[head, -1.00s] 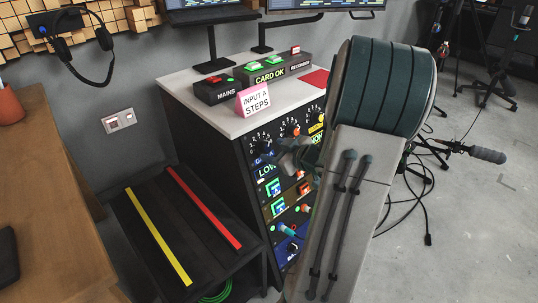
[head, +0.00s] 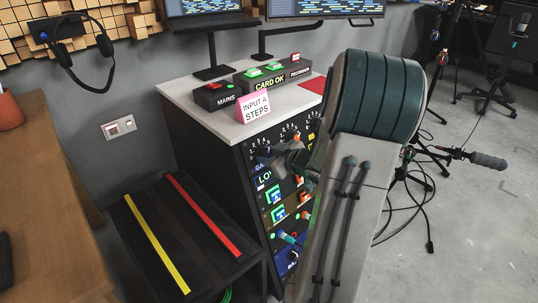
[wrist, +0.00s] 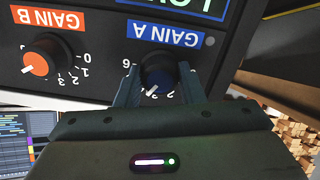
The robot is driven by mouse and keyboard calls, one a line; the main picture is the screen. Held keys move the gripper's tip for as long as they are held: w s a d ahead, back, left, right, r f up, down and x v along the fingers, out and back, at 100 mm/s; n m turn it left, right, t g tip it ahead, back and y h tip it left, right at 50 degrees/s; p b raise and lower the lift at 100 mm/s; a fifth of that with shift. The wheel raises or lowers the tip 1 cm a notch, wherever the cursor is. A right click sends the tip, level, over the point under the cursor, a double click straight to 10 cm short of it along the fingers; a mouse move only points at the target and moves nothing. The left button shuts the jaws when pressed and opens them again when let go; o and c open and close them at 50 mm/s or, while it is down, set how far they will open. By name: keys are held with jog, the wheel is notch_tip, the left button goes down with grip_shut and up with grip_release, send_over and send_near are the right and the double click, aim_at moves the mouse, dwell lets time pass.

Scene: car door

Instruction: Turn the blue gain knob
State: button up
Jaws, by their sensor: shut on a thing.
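The blue gain knob (wrist: 158,72) sits below the upside-down GAIN A label (wrist: 166,33) in the wrist view. My gripper (wrist: 160,82) is shut on it, with one finger on each side.
An orange GAIN B knob (wrist: 46,60) is beside it in the wrist view. The console top (head: 215,118) holds a pink INPUT A STEPS card (head: 253,105) and a button box (head: 262,80). A black step unit (head: 165,262) with yellow and red strips stands at the left.

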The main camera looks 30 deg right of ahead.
jog(key=shift+r+p, duration=0.15)
jog(key=shift+p, duration=0.15)
jog(key=m+p, duration=0.2)
jog(key=p, duration=0.2)
jog(key=shift+r, duration=0.2)
jog(key=m+p, duration=0.2)
jog(key=p, duration=0.3)
jog(key=shift+f+m+y, duration=0.15)
jog(key=shift+m+y, duration=0.15)
jog(key=shift+m, duration=0.1)
jog(key=shift+f+m+p, duration=0.2)
jog(key=shift+m+p, duration=0.25)
jog(key=shift+m, duration=0.05)
jog(key=o, duration=1)
